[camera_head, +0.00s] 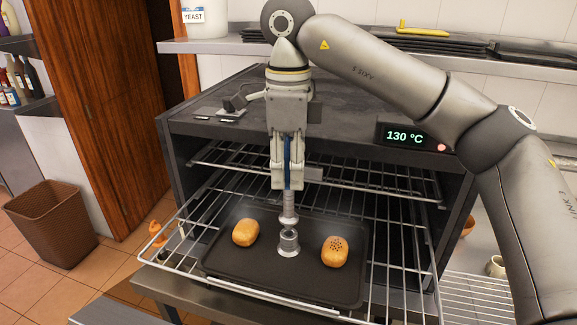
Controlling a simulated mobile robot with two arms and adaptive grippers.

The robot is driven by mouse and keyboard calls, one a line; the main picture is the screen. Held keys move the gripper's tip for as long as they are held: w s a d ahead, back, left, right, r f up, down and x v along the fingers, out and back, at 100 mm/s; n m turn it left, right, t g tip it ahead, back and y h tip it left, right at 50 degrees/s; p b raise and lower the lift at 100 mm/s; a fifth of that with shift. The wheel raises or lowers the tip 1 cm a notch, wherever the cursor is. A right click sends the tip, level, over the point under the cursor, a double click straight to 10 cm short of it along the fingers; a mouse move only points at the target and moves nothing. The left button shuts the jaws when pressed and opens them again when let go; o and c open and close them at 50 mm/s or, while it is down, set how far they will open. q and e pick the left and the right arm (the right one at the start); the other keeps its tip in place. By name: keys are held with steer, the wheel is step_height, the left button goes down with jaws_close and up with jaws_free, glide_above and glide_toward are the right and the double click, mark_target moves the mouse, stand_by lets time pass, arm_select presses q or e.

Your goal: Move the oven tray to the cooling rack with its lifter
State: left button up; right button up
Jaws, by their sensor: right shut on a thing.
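The dark oven tray (335,284) lies on a pulled-out wire oven shelf (398,268) and carries two bread rolls, a plain one (245,232) and a speckled one (335,251). My right gripper (288,185) points down over the tray, shut on the upright lifter (289,218). A blue strip shows between the fingers. The lifter's round metal foot is at the tray's middle, between the rolls; I cannot tell whether it is locked on. The cooling rack (475,298) shows in part at the lower right, empty where visible. My left gripper is out of view.
The open oven (190,160) reads 130 °C, with another wire shelf (375,180) inside above the tray. A wall shelf (220,46) holds dark trays (465,45). A brown basket (55,225) stands on the floor at left. A small cup (495,266) is near the cooling rack.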

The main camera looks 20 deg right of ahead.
mark_target(289, 183)
steer(key=shift+f+b, duration=1.15)
steer(key=shift+f, duration=0.45)
steer(key=shift+m+b, duration=0.3)
steer(key=shift+m, duration=1.3)
steer(key=m, duration=0.3)
steer(key=shift+b, duration=0.35)
steer(key=shift+m, duration=1.7)
